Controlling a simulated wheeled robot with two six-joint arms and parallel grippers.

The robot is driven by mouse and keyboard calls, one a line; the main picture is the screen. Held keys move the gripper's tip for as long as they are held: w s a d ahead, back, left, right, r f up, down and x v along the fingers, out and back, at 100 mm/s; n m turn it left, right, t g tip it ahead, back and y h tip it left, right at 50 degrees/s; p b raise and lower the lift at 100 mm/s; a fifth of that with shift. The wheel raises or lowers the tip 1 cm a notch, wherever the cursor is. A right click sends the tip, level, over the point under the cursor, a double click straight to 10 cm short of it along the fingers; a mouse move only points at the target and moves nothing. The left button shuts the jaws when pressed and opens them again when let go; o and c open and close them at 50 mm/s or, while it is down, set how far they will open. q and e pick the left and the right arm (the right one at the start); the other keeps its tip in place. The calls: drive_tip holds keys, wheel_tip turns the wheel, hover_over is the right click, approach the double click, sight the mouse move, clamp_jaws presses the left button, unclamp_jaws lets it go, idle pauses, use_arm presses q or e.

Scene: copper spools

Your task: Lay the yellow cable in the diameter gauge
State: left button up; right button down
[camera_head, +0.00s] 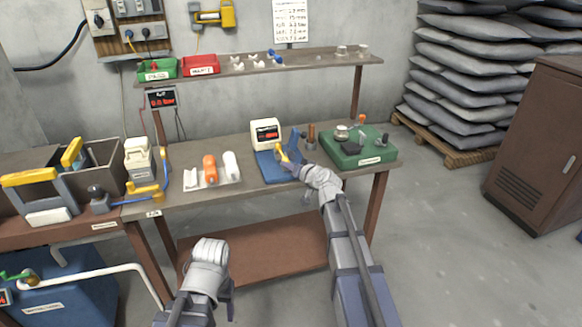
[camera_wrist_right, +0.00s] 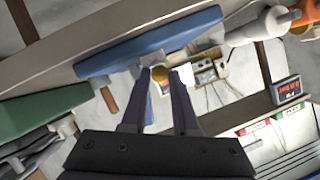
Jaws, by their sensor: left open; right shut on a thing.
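The diameter gauge (camera_head: 265,133) is a white box with a red-lit display and a blue base (camera_head: 264,170) on the bench. My right gripper (camera_head: 290,163) is at the blue base, shut on the yellow cable (camera_head: 282,153). In the right wrist view the round yellow cable end (camera_wrist_right: 160,74) shows between the two dark fingers (camera_wrist_right: 163,85), close to the edge of the blue base (camera_wrist_right: 150,46). I cannot tell whether the cable touches the gauge. My left gripper (camera_head: 210,250) is low in front of the bench, open, away from the gauge; its fingers are hardly visible.
A shelf (camera_head: 262,66) with red and green bins runs above the back. Bench space left of the gauge is partly clear.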

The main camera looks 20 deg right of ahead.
drive_tip(key=shift+f+b, duration=0.35)
idle(0.5)
drive_tip(key=c, duration=0.6)
unclamp_jaws()
drive_tip(key=p+v, duration=0.2)
drive_tip(key=v, duration=0.6)
drive_tip(key=shift+p, duration=0.3)
drive_tip(key=shift+w, duration=0.1)
